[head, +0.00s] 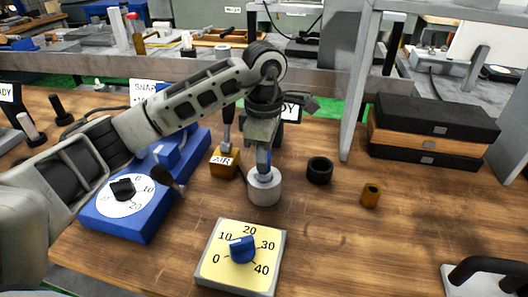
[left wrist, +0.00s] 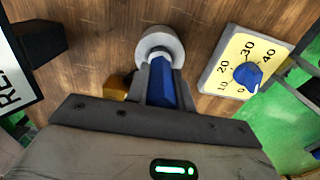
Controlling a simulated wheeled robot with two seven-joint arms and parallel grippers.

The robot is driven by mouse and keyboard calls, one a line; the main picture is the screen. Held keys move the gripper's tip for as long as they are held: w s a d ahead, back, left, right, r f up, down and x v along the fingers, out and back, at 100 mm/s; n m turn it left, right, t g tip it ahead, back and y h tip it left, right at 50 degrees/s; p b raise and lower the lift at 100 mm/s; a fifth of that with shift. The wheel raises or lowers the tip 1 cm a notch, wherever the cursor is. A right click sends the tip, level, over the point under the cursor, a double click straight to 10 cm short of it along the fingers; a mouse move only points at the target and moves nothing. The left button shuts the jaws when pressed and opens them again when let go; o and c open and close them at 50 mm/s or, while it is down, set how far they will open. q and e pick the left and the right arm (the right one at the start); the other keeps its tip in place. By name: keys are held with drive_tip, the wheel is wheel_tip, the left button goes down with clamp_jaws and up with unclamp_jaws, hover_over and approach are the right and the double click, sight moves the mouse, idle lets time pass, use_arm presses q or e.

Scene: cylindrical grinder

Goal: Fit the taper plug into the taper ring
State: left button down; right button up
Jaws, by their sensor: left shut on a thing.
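The taper ring (head: 264,190) is a thick pale grey ring standing on the wooden bench; it also shows in the left wrist view (left wrist: 173,38). My left gripper (head: 264,157) is directly above it, pointing down. It is shut on the blue handle of the taper plug (head: 263,162), which shows between the fingers in the left wrist view (left wrist: 161,88). The plug looks about upright. Its lower part is hidden by the fingers and the ring, so I cannot tell how deep it sits in the ring. My right gripper is not in view.
A black ring (head: 320,170) and a brass cylinder (head: 371,195) stand to the right. A yellow dial box (head: 210,276) is in front. An orange AIR block (head: 224,161) and a blue dial unit (head: 138,224) are to the left. Black cases (head: 437,115) lie at the back right.

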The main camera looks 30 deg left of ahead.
use_arm(q)
drive_tip(key=c, duration=1.6)
unclamp_jaws()
drive_tip(key=shift+f, duration=0.15)
drive_tip(key=o, duration=0.4)
wheel_tip(320, 180, up, 8)
